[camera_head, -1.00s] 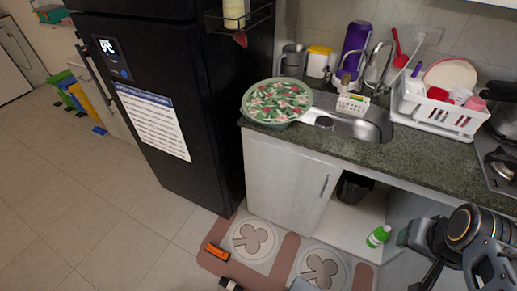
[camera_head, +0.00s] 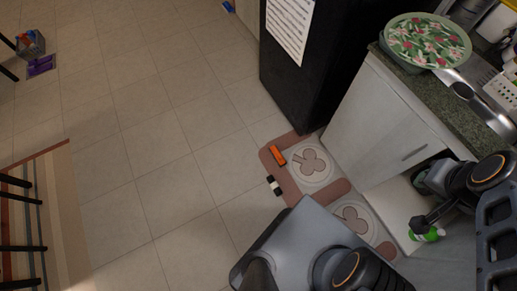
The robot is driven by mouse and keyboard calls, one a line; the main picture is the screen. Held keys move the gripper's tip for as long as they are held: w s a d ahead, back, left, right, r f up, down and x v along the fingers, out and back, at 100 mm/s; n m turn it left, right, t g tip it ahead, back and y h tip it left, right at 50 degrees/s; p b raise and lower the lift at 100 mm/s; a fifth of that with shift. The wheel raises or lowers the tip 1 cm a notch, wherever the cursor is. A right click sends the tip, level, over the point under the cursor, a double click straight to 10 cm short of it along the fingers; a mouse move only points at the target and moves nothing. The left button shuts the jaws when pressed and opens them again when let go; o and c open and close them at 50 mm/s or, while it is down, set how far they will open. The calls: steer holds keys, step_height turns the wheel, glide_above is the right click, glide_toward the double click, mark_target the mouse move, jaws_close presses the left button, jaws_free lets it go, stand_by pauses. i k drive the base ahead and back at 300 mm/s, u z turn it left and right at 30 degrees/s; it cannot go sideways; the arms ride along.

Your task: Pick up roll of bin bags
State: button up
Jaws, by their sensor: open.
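A small dark roll with a white band (camera_head: 274,186), which looks like the roll of bin bags, lies on the tiled floor at the left edge of the pink-brown mat. My gripper (camera_head: 419,206) is at the right, by the open space under the counter, well away from the roll. It is dark and partly hidden by my arm. It looks open, with nothing visibly held.
An orange object (camera_head: 278,155) lies on the mat (camera_head: 303,197) close to the roll. A green bottle (camera_head: 429,236) lies under the counter near my gripper. The black fridge (camera_head: 312,75) and white cabinet (camera_head: 377,122) stand behind.

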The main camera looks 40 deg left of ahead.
mark_target(273, 183)
steer(key=u, duration=0.4)
steer(key=k, duration=0.5)
steer(key=u, duration=1.95)
steer(key=i, duration=3.15)
steer(key=z, duration=3)
